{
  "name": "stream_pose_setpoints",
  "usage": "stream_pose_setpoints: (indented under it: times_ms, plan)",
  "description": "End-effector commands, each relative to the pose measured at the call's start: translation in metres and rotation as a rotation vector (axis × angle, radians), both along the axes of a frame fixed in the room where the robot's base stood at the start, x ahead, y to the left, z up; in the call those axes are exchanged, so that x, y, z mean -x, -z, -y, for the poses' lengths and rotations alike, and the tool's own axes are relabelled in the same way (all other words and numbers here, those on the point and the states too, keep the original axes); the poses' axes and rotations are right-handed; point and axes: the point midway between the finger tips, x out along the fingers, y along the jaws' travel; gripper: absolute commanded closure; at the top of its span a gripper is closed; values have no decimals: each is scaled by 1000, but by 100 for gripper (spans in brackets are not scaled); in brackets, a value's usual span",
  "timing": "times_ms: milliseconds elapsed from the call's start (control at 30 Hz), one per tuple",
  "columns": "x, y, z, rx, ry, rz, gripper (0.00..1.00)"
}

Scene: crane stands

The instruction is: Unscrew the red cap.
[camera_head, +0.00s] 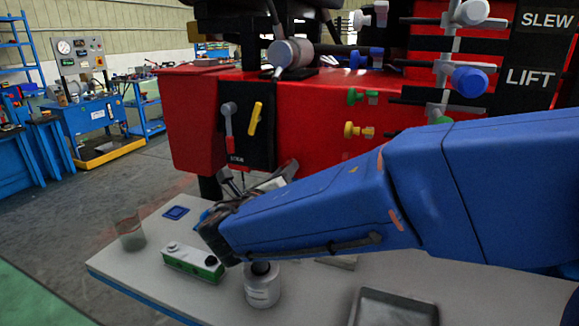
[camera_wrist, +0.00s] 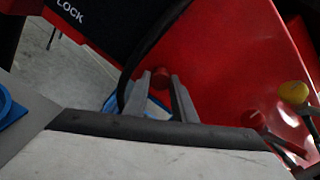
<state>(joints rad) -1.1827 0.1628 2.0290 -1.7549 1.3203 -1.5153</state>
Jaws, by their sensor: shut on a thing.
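The red cap (camera_wrist: 160,78) shows in the wrist view as a small, dark red round piece between the tips of my gripper (camera_wrist: 162,84). The two grey fingers are closed on its sides. Part of the cap is hidden by the fingers. In the head view my blue arm reaches in from the right toward the front of the red machine (camera_head: 300,115). There the cap and the fingertips cannot be clearly made out.
A black hose (camera_wrist: 149,45) runs close to the left finger. A yellow knob (camera_wrist: 293,92) is at the right.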

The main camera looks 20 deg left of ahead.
Motion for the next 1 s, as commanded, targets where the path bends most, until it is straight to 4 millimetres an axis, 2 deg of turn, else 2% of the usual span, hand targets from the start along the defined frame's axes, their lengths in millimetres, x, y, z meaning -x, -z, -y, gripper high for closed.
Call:
stream_pose_setpoints:
  times_ms: [133, 533, 1000]
  plan:
    - [0, 1, 0, 81, 0, -8, 100]
    - [0, 1, 0, 124, 0, -11, 100]
    - [1, 1, 0, 522, -1, -42, 100]
